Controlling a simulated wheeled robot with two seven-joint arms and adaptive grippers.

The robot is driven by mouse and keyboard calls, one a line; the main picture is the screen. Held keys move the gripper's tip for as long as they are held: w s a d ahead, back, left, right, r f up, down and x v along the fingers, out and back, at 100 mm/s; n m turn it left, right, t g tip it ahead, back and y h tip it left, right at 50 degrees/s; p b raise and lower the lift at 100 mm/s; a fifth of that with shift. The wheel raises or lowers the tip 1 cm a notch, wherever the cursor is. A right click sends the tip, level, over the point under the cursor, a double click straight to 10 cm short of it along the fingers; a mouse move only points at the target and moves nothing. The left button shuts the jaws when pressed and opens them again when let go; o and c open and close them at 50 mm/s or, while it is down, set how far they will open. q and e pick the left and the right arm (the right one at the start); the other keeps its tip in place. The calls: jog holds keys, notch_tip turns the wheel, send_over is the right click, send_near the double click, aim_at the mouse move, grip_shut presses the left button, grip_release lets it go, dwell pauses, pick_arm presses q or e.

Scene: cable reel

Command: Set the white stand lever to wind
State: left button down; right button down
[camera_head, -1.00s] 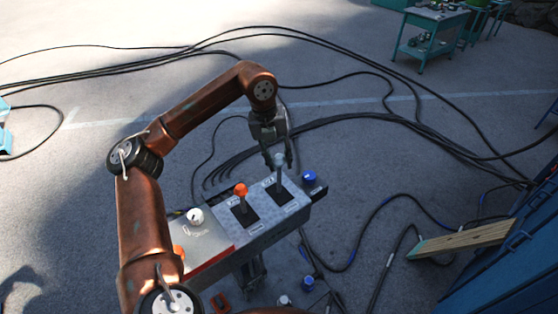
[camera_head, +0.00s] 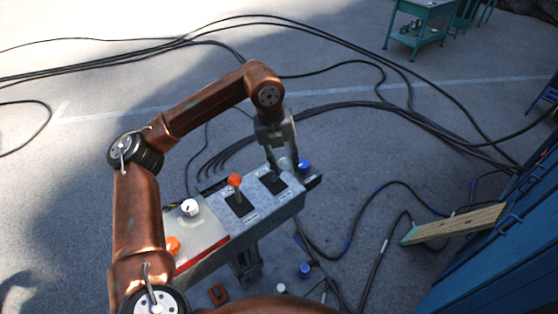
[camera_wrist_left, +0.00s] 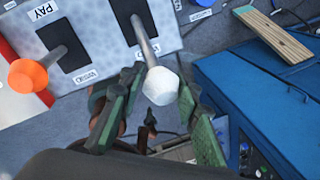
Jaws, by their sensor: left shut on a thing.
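The white stand lever's knob (camera_wrist_left: 164,86) is between the fingers of my left gripper (camera_head: 285,155), which is shut on it. In the wrist view its grey shaft (camera_wrist_left: 144,42) runs up to a dark slot at the picture's top. In the head view the gripper hides part of the lever, and the knob (camera_head: 285,163) shows between the fingertips. The lever leans toward the right of its slot. Its end labels are not readable. The control panel (camera_head: 258,222) carries the lever. My right gripper is not in view.
An orange-knobbed lever (camera_head: 235,181) stands just left, with PAY and a WIND label at its slot in the wrist view. A white dial (camera_head: 190,207) is farther left. Black cables cross the floor. A blue cabinet (camera_head: 485,265) and wooden plank (camera_head: 455,223) are at right.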

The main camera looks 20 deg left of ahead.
pick_arm(q)
jog(key=c, duration=1.5)
grip_release()
jog(key=shift+w+d+f, duration=0.1)
jog(key=shift+d, duration=0.05)
jog(key=shift+o, duration=0.2)
notch_tip(320, 180, up, 12)
jog(key=s+a, duration=0.1)
jog(key=a, duration=0.1)
jog(key=shift+a, duration=0.2)
jog(key=shift+s+f, duration=0.1)
